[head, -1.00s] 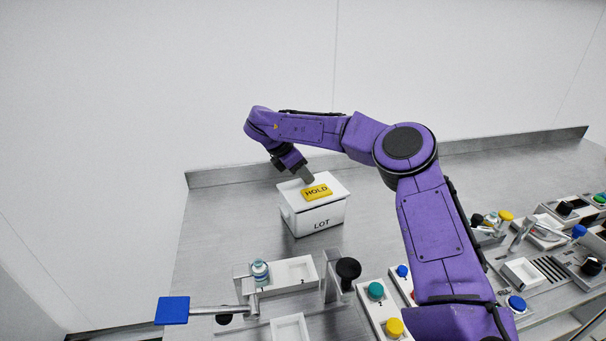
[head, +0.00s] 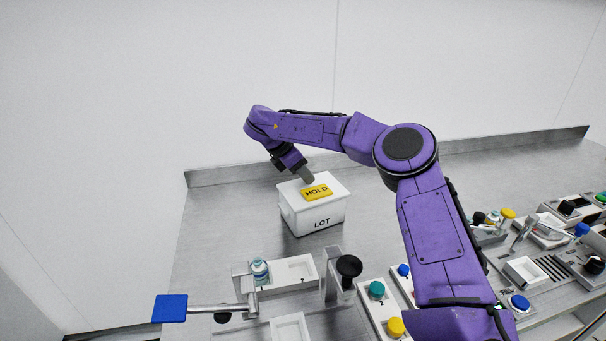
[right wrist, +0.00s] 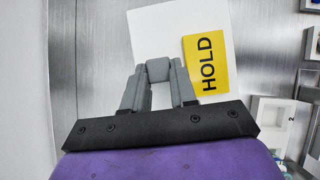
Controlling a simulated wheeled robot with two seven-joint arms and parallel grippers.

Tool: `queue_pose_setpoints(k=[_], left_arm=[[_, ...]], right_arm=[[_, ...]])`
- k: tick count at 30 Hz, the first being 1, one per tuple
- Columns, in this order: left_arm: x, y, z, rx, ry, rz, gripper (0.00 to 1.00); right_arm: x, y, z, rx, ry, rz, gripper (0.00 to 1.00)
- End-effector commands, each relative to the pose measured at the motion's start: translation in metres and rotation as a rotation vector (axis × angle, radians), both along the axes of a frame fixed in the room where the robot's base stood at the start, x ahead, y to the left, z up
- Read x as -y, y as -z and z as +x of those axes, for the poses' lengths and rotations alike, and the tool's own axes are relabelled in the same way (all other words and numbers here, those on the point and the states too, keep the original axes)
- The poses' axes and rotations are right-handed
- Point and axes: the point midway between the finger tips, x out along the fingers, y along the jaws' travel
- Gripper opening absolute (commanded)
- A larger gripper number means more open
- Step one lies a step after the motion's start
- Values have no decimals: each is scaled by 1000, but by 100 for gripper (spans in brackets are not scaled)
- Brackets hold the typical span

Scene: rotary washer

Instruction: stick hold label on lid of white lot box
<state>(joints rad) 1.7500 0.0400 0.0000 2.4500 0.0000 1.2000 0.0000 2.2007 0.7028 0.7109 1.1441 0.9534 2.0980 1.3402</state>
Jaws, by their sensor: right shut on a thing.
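The white lot box (head: 301,222) stands upright on the steel bench, with LOT on its front. Its white lid (head: 291,187) is on top and also shows in the right wrist view (right wrist: 150,30). The yellow hold label (head: 316,192) lies flat over the lid, its word readable; it also shows in the right wrist view (right wrist: 208,66). My right gripper (head: 307,177) is at the label's back edge. My left gripper is not in view.
In front of the box are a white tray with a small vial (head: 260,271), a black knob (head: 348,266) and a blue paddle (head: 170,308). Button panels (head: 377,289) and other fittings fill the right. The bench left of the box is clear.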

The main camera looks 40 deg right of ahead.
Motion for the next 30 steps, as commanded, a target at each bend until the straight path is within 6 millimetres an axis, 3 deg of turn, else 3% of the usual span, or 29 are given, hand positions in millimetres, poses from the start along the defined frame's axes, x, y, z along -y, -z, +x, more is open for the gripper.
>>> queue_pose_setpoints(k=[7,8,9,10,20,23,30], left_arm=[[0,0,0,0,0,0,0],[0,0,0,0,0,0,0],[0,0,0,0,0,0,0],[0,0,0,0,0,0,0],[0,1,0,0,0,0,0],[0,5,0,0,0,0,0],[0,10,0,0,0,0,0]], right_arm=[[0,-1,0,0,0,0,0],[0,-1,0,0,0,0,36],[0,-1,0,0,0,0,49],[0,-1,0,0,0,0,56],[-2,-4,1,1,0,0,56],[-11,-16,4,2,-1,-3,56],[-41,-65,13,4,0,-3,56]])
